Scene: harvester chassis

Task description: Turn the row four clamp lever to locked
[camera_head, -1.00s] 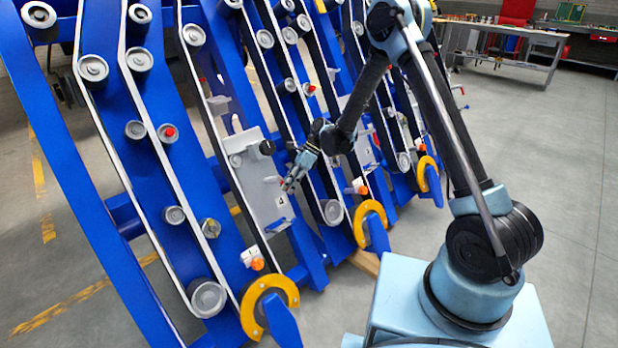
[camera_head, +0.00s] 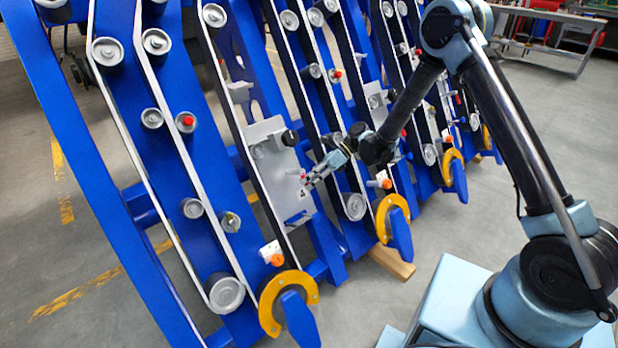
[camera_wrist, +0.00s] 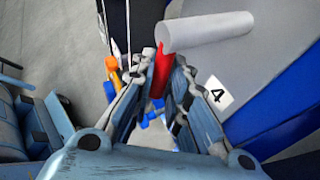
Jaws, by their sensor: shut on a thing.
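The row four clamp lever (camera_wrist: 160,72) is a red bar reaching down from the end of a light grey cylinder (camera_wrist: 207,32) in the wrist view. My gripper (camera_wrist: 158,68) is shut on the red lever, with one finger on each side of it. A white label with a black 4 (camera_wrist: 217,95) is on the grey plate just right of my fingers. In the head view my gripper (camera_head: 310,181) is at the front of the grey plate (camera_head: 279,190), by the 4 label. The lever is too small there to read its angle.
Blue slanted frames with rollers and belts stand around the plate. A yellow ring with a blue tab (camera_head: 288,300) and an orange knob (camera_head: 277,260) are below it. A wooden block (camera_head: 391,262) lies on the floor. Open floor is at the right.

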